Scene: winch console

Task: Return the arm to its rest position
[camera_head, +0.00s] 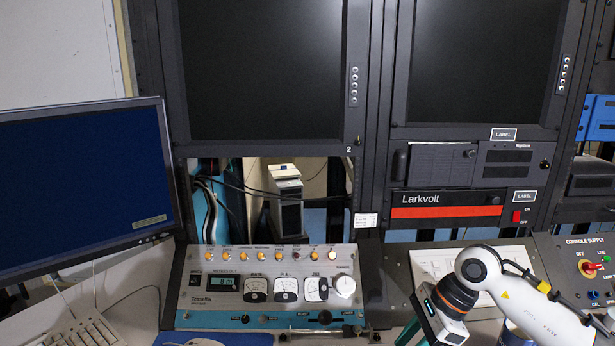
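My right arm comes in from the lower right, in front of the console. It bends at a white rounded joint, and a black and orange ring leads to the white and black body of my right gripper (441,318), near the bottom edge. Its fingers are not clearly visible, so I cannot tell whether it is open or holds anything. My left arm and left gripper are not in view. The winch console panel (215,311), with a row of lamps, several dials and a digital readout, stands to the left of the gripper, apart from it.
A console supply panel (560,250) with a red and yellow rotary switch (588,268) lies right of the arm. A blue cylindrical object (514,334) stands below the forearm. A monitor (85,185) and keyboard (85,330) are at left. Rack screens (265,70) rise behind.

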